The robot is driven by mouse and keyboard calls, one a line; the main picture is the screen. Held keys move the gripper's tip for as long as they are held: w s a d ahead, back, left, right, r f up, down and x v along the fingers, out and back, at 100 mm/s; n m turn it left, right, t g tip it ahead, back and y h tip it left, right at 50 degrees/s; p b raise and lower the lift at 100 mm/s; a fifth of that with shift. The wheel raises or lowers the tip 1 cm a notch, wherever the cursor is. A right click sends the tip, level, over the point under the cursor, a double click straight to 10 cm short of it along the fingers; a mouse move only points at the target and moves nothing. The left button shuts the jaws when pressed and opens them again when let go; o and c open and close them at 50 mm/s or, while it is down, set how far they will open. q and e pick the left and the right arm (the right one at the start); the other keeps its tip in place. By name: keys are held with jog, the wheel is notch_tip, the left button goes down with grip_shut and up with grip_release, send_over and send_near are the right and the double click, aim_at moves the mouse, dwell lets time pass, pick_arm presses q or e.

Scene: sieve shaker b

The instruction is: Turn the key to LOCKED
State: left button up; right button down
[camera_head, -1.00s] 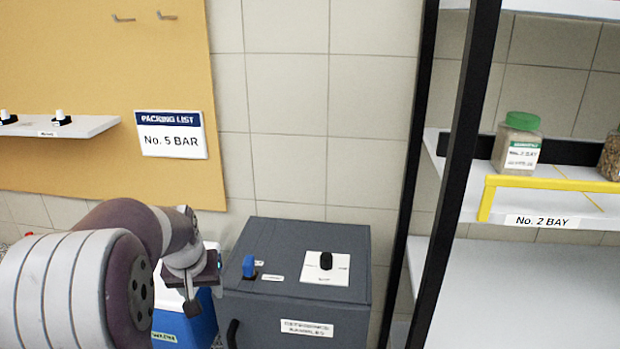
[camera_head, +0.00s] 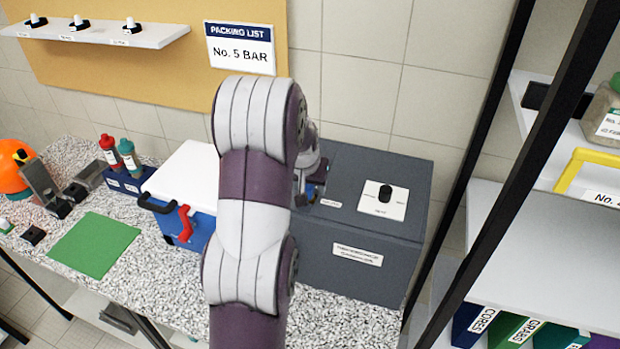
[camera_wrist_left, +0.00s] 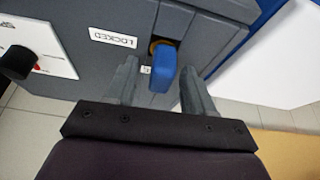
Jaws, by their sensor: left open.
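The blue key (camera_wrist_left: 163,70) sits in a brass-coloured lock on the grey box (camera_wrist_left: 75,65), near a label reading LOCKED (camera_wrist_left: 113,38), which looks upside down in the left wrist view. My left gripper (camera_wrist_left: 159,68) is open, with one finger on each side of the key and visible gaps between. In the head view my left gripper (camera_head: 312,188) is over the left part of the grey box (camera_head: 365,250), and my arm and gripper hide the key. My right gripper is out of view.
A black knob (camera_head: 385,193) on a white plate (camera_head: 369,207) stands on the box top, right of my gripper. A blue cooler (camera_head: 196,225) with a white lid is to the left. A black-framed shelf (camera_head: 490,150) rises at the right.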

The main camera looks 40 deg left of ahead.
pick_arm(q)
jog(key=shift+s+d, duration=0.1)
jog(key=shift+s, duration=0.15)
jog(key=shift+w, duration=0.1)
grip_shut()
jog(key=shift+f+m+b, duration=0.25)
jog(key=shift+m+b, duration=0.25)
jog(key=shift+b, duration=0.45)
jog(key=m+h+b, duration=0.2)
jog(key=m+b, duration=0.2)
jog(key=b, duration=0.1)
jog(key=shift+t, duration=0.3)
jog(key=shift+m+h+b, duration=0.4)
jog(key=shift+m+b, duration=0.45)
jog(key=shift+m, duration=0.25)
jog(key=shift+r+m, duration=0.1)
jog(key=shift+m, duration=0.6)
jog(key=shift+r+m+h, duration=0.2)
jog(key=shift+m+h, duration=0.2)
jog(key=shift+m, duration=0.2)
jog(key=shift+f, duration=0.1)
jog(key=shift+o, duration=0.4)
grip_release()
jog(key=shift+g, duration=0.4)
